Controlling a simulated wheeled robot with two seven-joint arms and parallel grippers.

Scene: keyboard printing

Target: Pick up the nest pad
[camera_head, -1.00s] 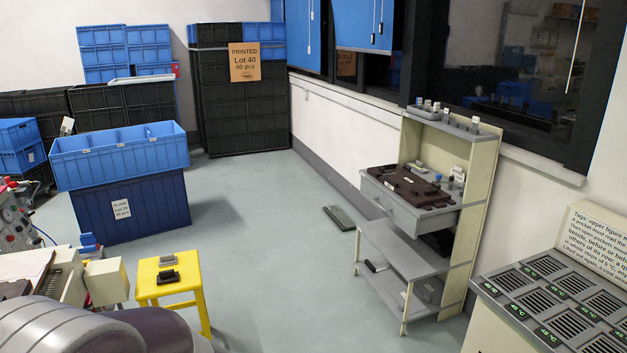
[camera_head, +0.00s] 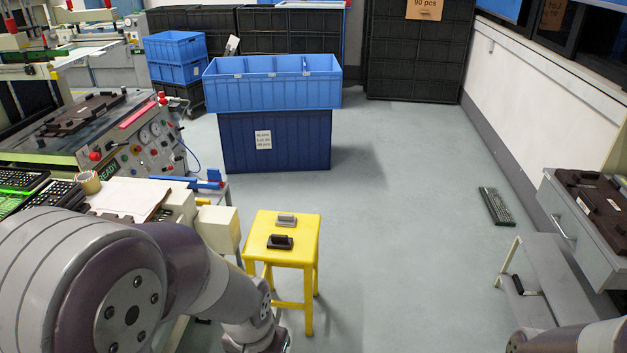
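Two small handled blocks lie on the yellow stool (camera_head: 299,232): a grey one (camera_head: 286,220) at the back and a black one (camera_head: 280,242) in front. Dark brown nest-like plates lie on the machine at left (camera_head: 82,114) and on the grey drawer cabinet at right (camera_head: 600,203). I cannot tell which of these, if any, is the nest pad. My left arm fills the lower left, its far end cut off near the stool's feet. Part of my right arm shows at the bottom right. Neither gripper's fingers are in view.
A blue crate (camera_head: 272,93) sits on a dark blue bin (camera_head: 231,143) behind the stool. A keyboard (camera_head: 495,206) lies on the floor at right. A cluttered bench with a white sheet (camera_head: 122,194) adjoins the stool's left. The grey floor between stool and cabinet is mostly clear.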

